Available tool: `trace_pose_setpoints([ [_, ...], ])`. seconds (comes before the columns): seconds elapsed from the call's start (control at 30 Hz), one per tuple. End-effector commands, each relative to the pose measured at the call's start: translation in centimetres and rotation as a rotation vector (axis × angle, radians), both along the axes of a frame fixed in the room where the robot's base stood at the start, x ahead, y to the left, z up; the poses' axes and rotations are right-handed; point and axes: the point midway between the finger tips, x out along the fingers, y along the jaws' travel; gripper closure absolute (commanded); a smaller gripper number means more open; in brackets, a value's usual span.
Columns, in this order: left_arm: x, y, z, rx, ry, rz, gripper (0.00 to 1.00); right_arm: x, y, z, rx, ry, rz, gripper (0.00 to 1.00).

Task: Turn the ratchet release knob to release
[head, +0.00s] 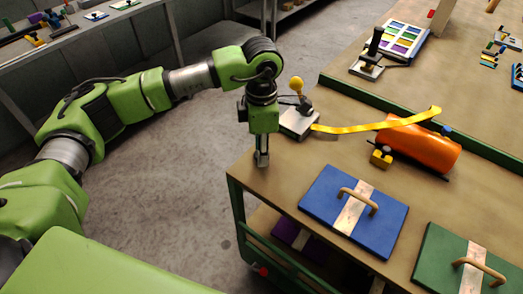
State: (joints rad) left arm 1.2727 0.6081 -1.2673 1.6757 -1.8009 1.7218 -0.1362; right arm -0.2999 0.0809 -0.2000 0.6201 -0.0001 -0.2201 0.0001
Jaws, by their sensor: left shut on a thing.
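A yellow ball-shaped knob (296,84) stands on a dark stem above a grey metal block (297,122) near the bench's left edge. A yellow strap (370,126) runs right from beside the block over an orange cylinder (425,148). A small yellow block with a dark top (381,156) sits beside the cylinder. My left gripper (261,158) points down over the bench's left corner, left of and nearer than the grey block, apart from the yellow knob. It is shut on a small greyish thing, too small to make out. My right gripper is out of view.
A blue panel (325,205) and a green panel (432,262) with wooden handles lie on the front of the bench (285,180). A dark upright tool (372,55) and a tray of coloured pieces (405,40) stand farther back. A low green rail crosses the bench.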

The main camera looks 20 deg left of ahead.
Motion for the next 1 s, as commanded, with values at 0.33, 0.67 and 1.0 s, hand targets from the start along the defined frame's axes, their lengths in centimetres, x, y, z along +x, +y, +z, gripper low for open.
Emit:
trace_pose_setpoints([
  [0.33, 0.2, 0.0, 0.3, -0.002, -0.006, 0.000, 0.56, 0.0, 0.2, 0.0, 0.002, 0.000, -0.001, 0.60],
  [0.67, 0.1, 0.0, 0.2, 0.000, -0.002, 0.000, 0.56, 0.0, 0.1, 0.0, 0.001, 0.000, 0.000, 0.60],
  [1.0, 0.2, 0.0, 5.1, -0.002, -0.008, 0.000, 0.56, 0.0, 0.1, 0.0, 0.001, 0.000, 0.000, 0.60],
])
